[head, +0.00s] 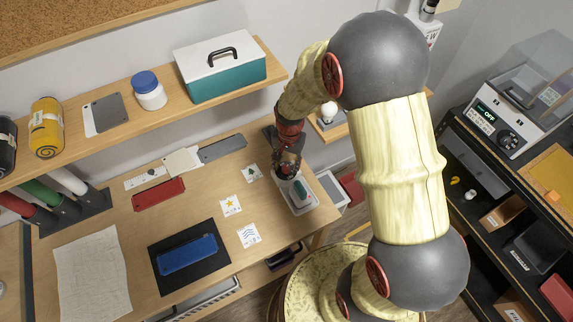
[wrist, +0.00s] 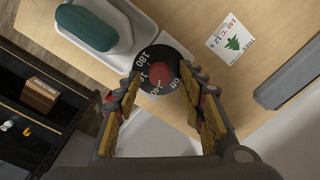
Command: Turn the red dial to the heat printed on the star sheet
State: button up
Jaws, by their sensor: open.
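The dial (wrist: 152,60) shows in the wrist view as a dark disc with a reddish middle and white figures, among them 180 and 160. It sits at the end of a white device (wrist: 145,22) with a teal, rounded top (wrist: 88,28). My gripper (wrist: 161,80) is open, with its fingertips at either side of the dial; contact cannot be told. In the head view my gripper (head: 288,168) hides the dial. The star sheet (head: 231,204) lies on the desk left of the device (head: 297,203); its print is too small to read.
A blue bar (head: 186,254) lies on a dark mat. A shelf (head: 170,112) overhangs the desk's back. Dark shelving stands at right.

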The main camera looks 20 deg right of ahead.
aim_at(289, 169)
notch_tip(289, 169, up, 11)
jog(key=shift+s+d+r, duration=0.15)
jog(key=shift+s, duration=0.05)
dwell(0.7)
jog(key=s+r+n+t+b, duration=0.5)
jog(key=s+r+n, duration=0.3)
jog(key=s+r, duration=0.8)
jog(key=s, duration=0.2)
jog(key=shift+s+a, duration=0.2)
jog(key=shift+s, duration=0.15)
